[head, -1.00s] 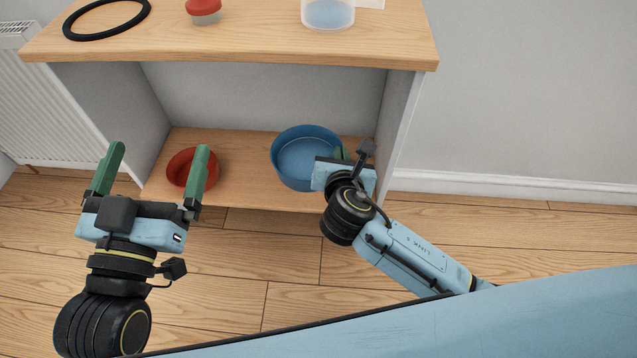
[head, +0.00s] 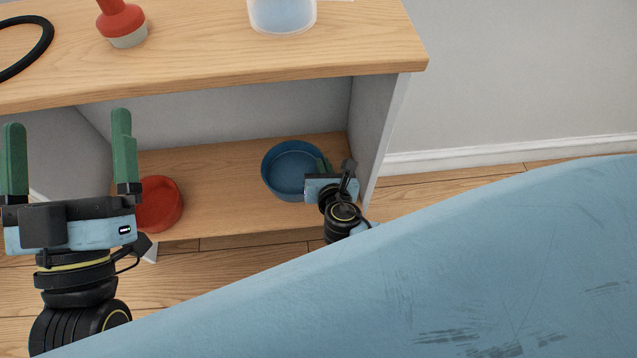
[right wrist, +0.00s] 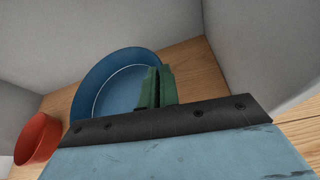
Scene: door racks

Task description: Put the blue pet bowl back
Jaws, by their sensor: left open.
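The blue pet bowl (head: 290,172) is at the right part of the lower shelf, upright or nearly so. It also fills the middle of the right wrist view (right wrist: 115,85). I cannot tell whether its base touches the board. My right gripper (head: 322,167) is at the bowl's right side. Its green fingers (right wrist: 157,88) are close together at the bowl's rim, shut on its wall; the fingers hide that part of the rim. My left gripper (head: 68,155) is open and empty, in front of the shelf unit's left part.
A red bowl (head: 160,203) stands on the lower shelf (head: 222,187), left of the blue one. The top board holds a black ring (head: 47,42), a red-topped item (head: 122,22) and a clear container (head: 282,15). A side panel (head: 378,130) closes the right end.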

